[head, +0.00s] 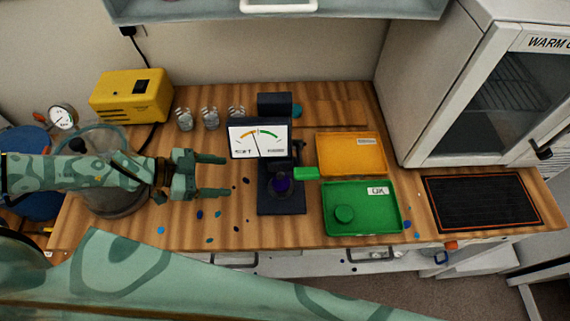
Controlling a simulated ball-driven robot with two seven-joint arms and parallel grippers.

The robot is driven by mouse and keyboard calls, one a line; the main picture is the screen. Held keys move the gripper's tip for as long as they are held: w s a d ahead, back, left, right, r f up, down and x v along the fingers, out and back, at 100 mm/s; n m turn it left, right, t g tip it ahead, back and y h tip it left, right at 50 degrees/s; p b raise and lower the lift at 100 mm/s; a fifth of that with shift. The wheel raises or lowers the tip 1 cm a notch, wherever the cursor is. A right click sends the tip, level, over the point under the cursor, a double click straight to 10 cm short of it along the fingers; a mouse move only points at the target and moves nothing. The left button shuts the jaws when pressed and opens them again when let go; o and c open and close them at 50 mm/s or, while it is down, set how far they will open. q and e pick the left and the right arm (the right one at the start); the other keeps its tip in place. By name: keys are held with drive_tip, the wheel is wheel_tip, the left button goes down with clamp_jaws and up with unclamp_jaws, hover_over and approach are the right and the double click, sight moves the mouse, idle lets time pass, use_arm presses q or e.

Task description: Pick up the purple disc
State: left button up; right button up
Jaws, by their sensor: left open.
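The purple disc (281,184) sits on the dark base of the gauge stand (266,206), below the white dial (257,142). Its outline is dark against the base and partly hard to make out. My left gripper (226,176) is open and empty, with its fingers pointing right toward the stand. It is above the wooden table, left of the disc and apart from it. My right gripper is not in view.
A green tray (385,224) marked OK holds a green disc (344,214); an orange tray (352,153) lies behind it. A small green block (306,174) juts from the stand's right side. Small cups (210,118), a yellow box (132,97) and a white warming cabinet (430,75) stand behind. A black mat (482,202) lies right.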

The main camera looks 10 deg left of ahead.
use_arm(q)
drive_tip(key=x, duration=0.2)
approach(279, 182)
drive_tip(key=shift+w+d+f+b, duration=0.2)
drive_tip(key=shift+w+d+b, duration=0.1)
drive_tip(key=shift+w+d, duration=0.15)
drive_tip(key=shift+w+x, duration=0.2)
drive_tip(key=shift+x, duration=1)
drive_tip(key=shift+d+f, duration=0.1)
drive_tip(key=shift+f, duration=0.05)
drive_tip(key=x, duration=0.3)
drive_tip(key=b+x, duration=0.1)
drive_tip(key=x, duration=0.1)
drive_tip(key=shift+s+d, duration=0.1)
drive_tip(key=shift+s, duration=0.25)
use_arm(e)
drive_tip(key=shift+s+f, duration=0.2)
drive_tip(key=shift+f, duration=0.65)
use_arm(q)
drive_tip(key=c, duration=1.1)
drive_tip(key=shift+c, duration=0.2)
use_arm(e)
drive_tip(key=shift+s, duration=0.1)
